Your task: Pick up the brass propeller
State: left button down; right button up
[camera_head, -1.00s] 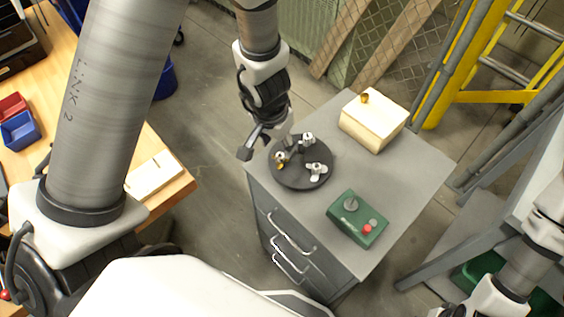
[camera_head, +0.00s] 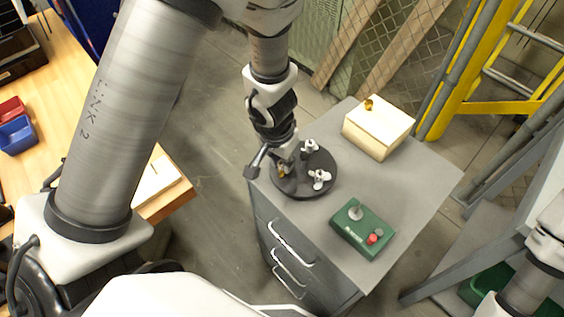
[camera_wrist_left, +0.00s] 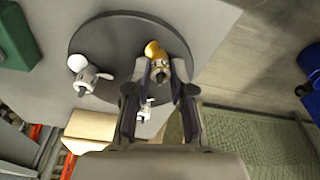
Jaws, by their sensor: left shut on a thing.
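The brass propeller (camera_head: 281,172) is on the left part of a dark round plate (camera_head: 305,195) on the grey cabinet. My left gripper (camera_head: 284,167) reaches down over it and hides most of it. In the left wrist view, the brass propeller (camera_wrist_left: 153,48) shows yellow between the fingertips of the left gripper (camera_wrist_left: 160,70), which is shut on it. It appears still at the plate; I cannot tell whether it is lifted. Two pale metal propellers, one at the back (camera_head: 311,147) and one at the front (camera_head: 319,178), stand on the same plate. My right gripper is out of view.
A green control box (camera_head: 350,232) with a red button stands at the cabinet's front. A yellow ladder (camera_head: 450,90) is behind. The cabinet's right side is clear.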

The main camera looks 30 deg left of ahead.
pick_arm(q)
jog(key=shift+r+p, duration=0.45)
jog(key=shift+p, duration=0.05)
notch_tip(320, 180, up, 17)
jog(key=p, duration=1.3)
